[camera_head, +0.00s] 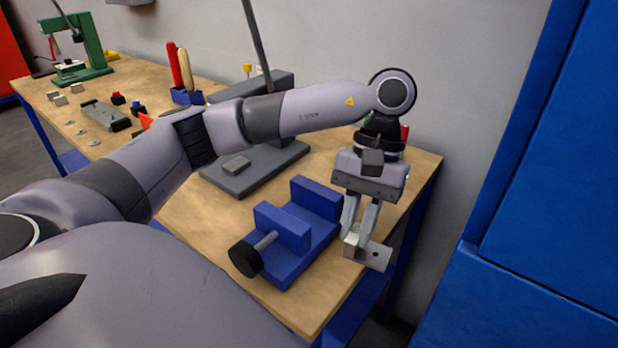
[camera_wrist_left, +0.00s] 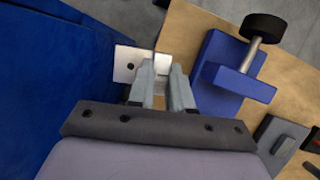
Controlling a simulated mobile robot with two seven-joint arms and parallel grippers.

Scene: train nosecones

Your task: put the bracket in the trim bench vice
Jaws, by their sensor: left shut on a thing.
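A blue bench vice (camera_head: 289,238) with a black-knobbed screw sits near the front right edge of the wooden bench. It also shows in the left wrist view (camera_wrist_left: 226,76), to the right of the gripper. My left gripper (camera_head: 358,228) points down to the right of the vice and is shut on a pale metal bracket (camera_head: 376,257). The bracket has a flat plate with a hole, seen in the left wrist view (camera_wrist_left: 129,64) too. It is apart from the vice jaws, close to the bench's right edge. My right gripper is not in view.
A grey stand (camera_head: 254,168) with a base plate is behind the vice on the bench (camera_head: 195,216). A tool holder (camera_head: 187,96), small parts and a green press (camera_head: 88,50) are farther left. A blue cabinet (camera_head: 540,200) stands to the right.

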